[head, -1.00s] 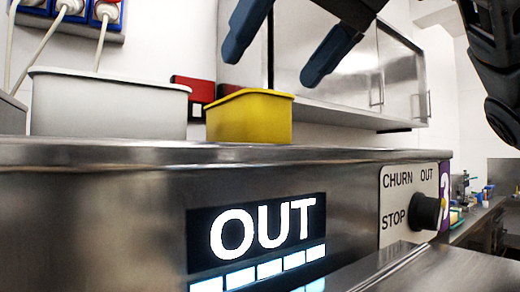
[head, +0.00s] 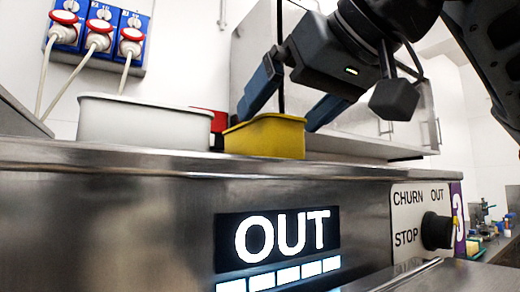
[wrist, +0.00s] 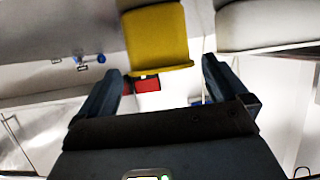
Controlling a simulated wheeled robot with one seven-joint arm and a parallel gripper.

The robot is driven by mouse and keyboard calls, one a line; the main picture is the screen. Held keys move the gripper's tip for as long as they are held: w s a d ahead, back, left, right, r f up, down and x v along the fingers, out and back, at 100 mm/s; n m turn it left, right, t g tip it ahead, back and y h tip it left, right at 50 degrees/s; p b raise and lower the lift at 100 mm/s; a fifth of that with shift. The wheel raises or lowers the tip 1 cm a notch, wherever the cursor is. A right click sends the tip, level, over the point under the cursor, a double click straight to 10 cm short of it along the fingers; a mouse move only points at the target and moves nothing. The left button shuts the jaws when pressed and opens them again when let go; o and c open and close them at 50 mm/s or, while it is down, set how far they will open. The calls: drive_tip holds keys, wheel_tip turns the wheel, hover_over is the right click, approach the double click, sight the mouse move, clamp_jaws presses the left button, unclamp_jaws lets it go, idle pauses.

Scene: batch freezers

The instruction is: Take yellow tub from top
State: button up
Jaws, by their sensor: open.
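The yellow tub (head: 265,138) stands on the steel top of the machine (head: 180,162), right of a white tub (head: 145,124). My gripper (head: 283,118) is open, with its two fingers apart at the tub's left and right rim in the head view. I cannot tell whether the fingers touch the tub. In the wrist view the yellow tub (wrist: 155,36) lies beyond the open fingertips (wrist: 160,68), roughly between them, with nothing held. The white tub (wrist: 265,25) is at the upper right there.
A red object (head: 212,122) is behind the tubs, partly hidden. Steel wall cabinets (head: 390,110) hang behind on the right. Blue sockets with red plugs (head: 98,35) and cables are at the upper left. The front panel has a black knob (head: 437,231) and a lit OUT display (head: 277,240).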

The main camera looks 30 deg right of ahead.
drive_tip(key=x, duration=0.4)
drive_tip(key=shift+w+a+p, duration=0.1)
drive_tip(key=shift+p, duration=0.2)
drive_tip(key=c, duration=1)
drive_tip(key=shift+r, duration=0.1)
